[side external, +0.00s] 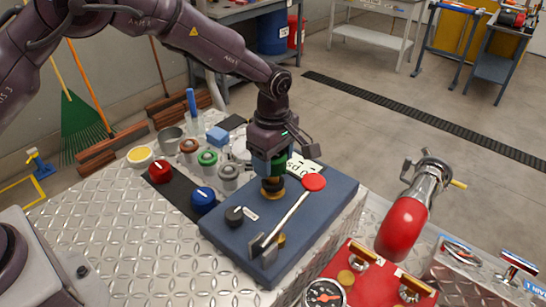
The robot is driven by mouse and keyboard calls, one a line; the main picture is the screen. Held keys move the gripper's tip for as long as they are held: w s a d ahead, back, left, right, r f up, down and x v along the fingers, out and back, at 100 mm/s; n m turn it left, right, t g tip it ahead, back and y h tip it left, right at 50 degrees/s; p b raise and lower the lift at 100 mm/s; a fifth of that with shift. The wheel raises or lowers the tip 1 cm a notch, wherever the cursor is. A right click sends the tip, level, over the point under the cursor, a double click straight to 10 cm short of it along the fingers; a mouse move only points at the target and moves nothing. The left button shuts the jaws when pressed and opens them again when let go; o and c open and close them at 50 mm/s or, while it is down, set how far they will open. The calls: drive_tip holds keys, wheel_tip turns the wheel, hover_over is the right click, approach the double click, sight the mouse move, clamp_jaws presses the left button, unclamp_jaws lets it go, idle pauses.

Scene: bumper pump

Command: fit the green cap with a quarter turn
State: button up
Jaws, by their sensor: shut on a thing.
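My gripper (270,170) points straight down over the blue pump box (325,205). It is shut on the green cap (278,165), of which only a dark green part shows between the fingers. Directly below is a brass fitting (272,189) on top of the box. The cap is at or just above this fitting; I cannot tell whether they touch or how the cap is turned.
A lever with a red knob (314,182) slants up close to the right of my gripper. A black knob (234,215) is on the box. A red knob (160,172), a blue knob (203,198) and several round parts, one green-ringed (207,158), stand left. A red cylinder (402,228) stands right.

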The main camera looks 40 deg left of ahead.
drive_tip(key=shift+f, duration=1.65)
idle(1.5)
drive_tip(key=m, duration=0.4)
drive_tip(key=shift+m, duration=0.6)
drive_tip(key=m, duration=0.3)
drive_tip(key=shift+r+m, duration=0.1)
drive_tip(key=shift+m, duration=1)
